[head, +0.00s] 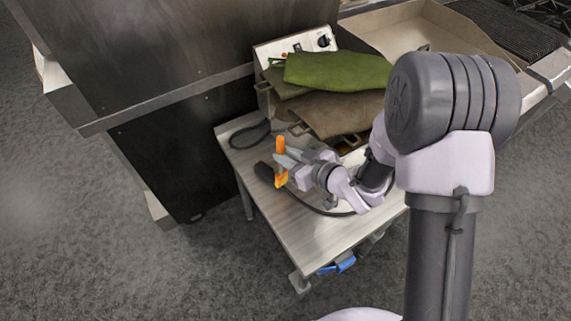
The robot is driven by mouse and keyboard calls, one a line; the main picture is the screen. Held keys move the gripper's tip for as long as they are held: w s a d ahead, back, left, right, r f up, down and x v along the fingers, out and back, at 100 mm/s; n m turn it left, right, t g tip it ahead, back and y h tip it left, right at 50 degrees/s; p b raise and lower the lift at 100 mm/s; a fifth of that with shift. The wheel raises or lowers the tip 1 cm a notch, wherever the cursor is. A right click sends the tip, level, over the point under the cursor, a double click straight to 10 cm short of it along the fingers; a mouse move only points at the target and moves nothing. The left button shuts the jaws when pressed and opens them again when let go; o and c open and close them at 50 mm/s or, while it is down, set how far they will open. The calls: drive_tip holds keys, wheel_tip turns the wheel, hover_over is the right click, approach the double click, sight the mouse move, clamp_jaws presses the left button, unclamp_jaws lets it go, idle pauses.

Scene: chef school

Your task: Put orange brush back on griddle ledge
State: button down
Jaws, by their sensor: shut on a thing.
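My gripper (284,163) is shut on the orange brush (280,146), in the middle of the head view. The brush stands roughly upright in the jaws, with an orange part above and a yellow-orange part below them. It is over the left part of a pale table; I cannot tell whether its lower end touches anything. A pale unit with a control panel and black knob (324,42) stands behind the cloths. A shallow beige tray-like top with raised walls (400,22) lies to its right. I cannot tell for certain which edge is the griddle ledge.
A green cloth (338,71) and brown cloths (335,110) are heaped behind my gripper. A black cord (250,133) and a dark-handled item (264,172) lie on the table (310,237). A tall dark cabinet (180,60) stands at left. The table's front is clear.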

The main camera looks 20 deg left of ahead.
drive_tip(key=shift+w+a+f+b, duration=0.15)
drive_tip(key=shift+f+b, duration=0.75)
drive_tip(key=shift+f, duration=0.85)
drive_tip(key=shift+f, duration=0.15)
drive_tip(key=c, duration=1.3)
unclamp_jaws()
